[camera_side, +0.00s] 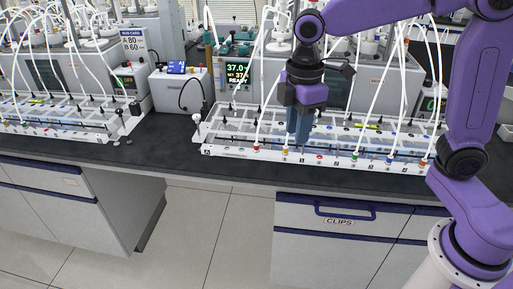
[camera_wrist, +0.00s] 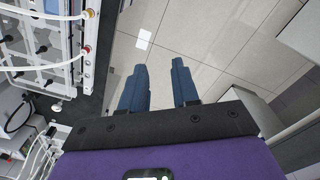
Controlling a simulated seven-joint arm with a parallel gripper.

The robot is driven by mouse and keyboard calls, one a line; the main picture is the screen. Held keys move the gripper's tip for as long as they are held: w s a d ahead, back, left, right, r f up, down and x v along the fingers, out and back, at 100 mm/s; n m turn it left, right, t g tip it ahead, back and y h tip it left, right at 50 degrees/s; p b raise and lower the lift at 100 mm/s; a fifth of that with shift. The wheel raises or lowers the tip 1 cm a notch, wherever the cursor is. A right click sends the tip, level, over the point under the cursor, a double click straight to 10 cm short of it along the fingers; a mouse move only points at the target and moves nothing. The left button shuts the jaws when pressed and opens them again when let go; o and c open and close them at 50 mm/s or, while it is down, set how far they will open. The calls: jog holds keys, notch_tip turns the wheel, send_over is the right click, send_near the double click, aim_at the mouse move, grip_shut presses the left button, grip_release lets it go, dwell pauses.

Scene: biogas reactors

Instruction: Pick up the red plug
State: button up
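A red plug (camera_side: 256,147) on the end of a white tube sits at the left part of the front rail of the right-hand rack (camera_side: 230,153). In the wrist view a red plug (camera_wrist: 87,50) shows at the left, below an orange one (camera_wrist: 90,13). Another red spot (camera_side: 319,156) is on the same rail; I cannot tell whether it is a plug or a port. My gripper (camera_side: 298,138) points down, above and near the front rail, right of the tubed red plug. In the wrist view its blue fingers (camera_wrist: 160,75) are apart with nothing between them.
Yellow (camera_side: 286,151), green (camera_side: 354,156), blue (camera_side: 389,159) and orange (camera_side: 424,161) plugs share the rail. White tubes rise around my gripper. A second rack (camera_side: 70,130) stands left, with free dark bench (camera_side: 165,145) between. A drawer marked CLIPS (camera_side: 340,222) is below.

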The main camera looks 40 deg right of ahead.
jog(key=w+n, duration=0.1)
jog(key=w, duration=0.8)
jog(key=n, duration=0.2)
send_over(257, 143)
jog(key=f, duration=1)
jog(key=shift+a+f, duration=0.2)
jog(key=shift+a, duration=0.1)
jog(key=shift+d+f, duration=0.2)
jog(key=shift+f, duration=3)
grip_shut()
